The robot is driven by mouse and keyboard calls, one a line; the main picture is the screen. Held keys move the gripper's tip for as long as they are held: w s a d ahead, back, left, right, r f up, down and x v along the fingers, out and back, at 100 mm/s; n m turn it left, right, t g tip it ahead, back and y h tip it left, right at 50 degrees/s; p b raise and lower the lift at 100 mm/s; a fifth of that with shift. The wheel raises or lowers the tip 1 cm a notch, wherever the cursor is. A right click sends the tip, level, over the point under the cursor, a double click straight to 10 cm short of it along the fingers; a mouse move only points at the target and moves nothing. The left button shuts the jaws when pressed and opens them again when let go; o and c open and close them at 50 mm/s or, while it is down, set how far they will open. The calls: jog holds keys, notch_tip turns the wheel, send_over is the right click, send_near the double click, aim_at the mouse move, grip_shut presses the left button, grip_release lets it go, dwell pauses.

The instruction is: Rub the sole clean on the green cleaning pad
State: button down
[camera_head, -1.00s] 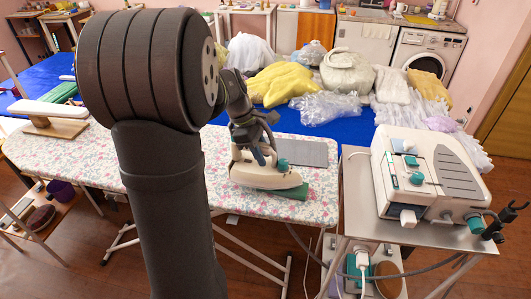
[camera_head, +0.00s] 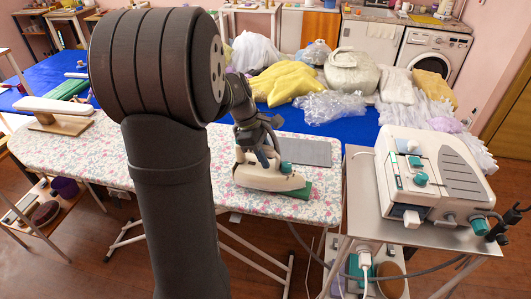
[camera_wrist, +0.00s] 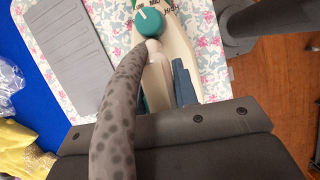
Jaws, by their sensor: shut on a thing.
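The iron (camera_head: 262,179) is cream with a teal knob and stands sole down on the flowered ironing board (camera_head: 190,185). The green cleaning pad (camera_head: 303,192) shows as a strip under and beside the iron's front right end. The iron hides the rest of it, and the sole's face is not visible. My gripper (camera_head: 262,155) is shut on the iron's handle from above. In the wrist view the iron's teal knob (camera_wrist: 152,22) and cream body lie just ahead of my gripper (camera_wrist: 168,88), partly behind a dotted grey hose (camera_wrist: 122,110).
A flat grey rest (camera_head: 309,152) lies behind the iron. A steam station (camera_head: 435,165) stands on a metal cart (camera_head: 365,215) at right. Bagged garments (camera_head: 345,105) cover the blue table behind. A small sleeve board (camera_head: 52,106) stands at left.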

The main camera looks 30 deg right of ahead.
aim_at(284, 163)
jog(key=shift+s+d+r, duration=0.1)
jog(key=shift+s+d, duration=0.7)
jog(key=shift+s, duration=0.2)
jog(key=shift+s+d+r, duration=0.1)
jog(key=shift+s+d, duration=0.7)
jog(key=shift+s, duration=0.15)
jog(key=shift+s+d+f, duration=0.1)
jog(key=shift+s+d, duration=0.7)
jog(key=shift+s, duration=0.2)
jog(key=shift+s+d+f, duration=0.1)
jog(key=shift+s+d, duration=0.65)
jog(key=shift+s, duration=0.2)
jog(key=shift+w, duration=0.1)
jog(key=shift+w+a+f, duration=0.1)
jog(key=shift+w+a, duration=1.55)
jog(key=shift+w, duration=0.2)
